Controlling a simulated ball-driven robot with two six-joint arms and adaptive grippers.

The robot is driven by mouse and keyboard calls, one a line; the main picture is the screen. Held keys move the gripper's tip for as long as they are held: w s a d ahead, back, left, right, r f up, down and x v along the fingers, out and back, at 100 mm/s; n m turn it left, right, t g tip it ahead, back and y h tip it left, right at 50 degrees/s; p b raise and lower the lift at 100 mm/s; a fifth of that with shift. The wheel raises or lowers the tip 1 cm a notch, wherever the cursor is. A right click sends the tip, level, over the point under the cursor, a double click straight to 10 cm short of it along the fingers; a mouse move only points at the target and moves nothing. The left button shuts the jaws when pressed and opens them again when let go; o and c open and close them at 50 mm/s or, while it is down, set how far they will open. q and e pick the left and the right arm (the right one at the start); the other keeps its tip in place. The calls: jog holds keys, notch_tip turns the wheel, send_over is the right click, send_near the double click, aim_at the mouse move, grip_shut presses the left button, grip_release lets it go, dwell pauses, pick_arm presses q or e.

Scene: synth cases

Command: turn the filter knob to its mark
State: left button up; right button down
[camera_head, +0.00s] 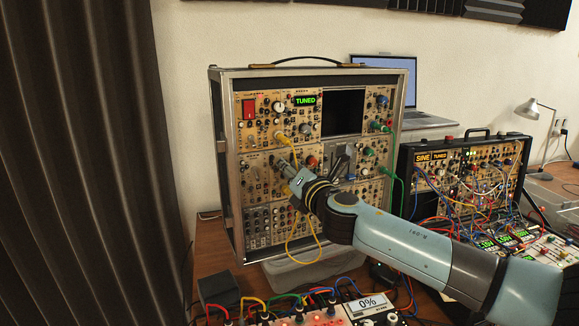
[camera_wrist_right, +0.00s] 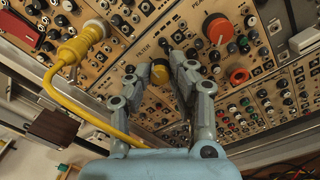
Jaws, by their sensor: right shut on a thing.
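In the head view, my right gripper (camera_head: 283,166) reaches the middle row of the modular case (camera_head: 217,160) and hides the knob. I cannot make out the knob's pointer or its mark. My left gripper is in neither view.
A yellow cable (camera_wrist_right: 62,85) plugs into the panel left of my gripper and also hangs near it in the head view (camera_head: 290,246). A large red knob (camera_wrist_right: 217,28) sits to the right. A second patched synth case (camera_head: 468,170) stands to the right.

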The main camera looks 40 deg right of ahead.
jog(key=shift+f, duration=0.2)
dwell(0.3)
jog(key=c, duration=1.2)
grip_release()
jog(key=shift+r, duration=0.15)
jog(key=shift+s, duration=0.1)
jog(key=v, duration=1.2)
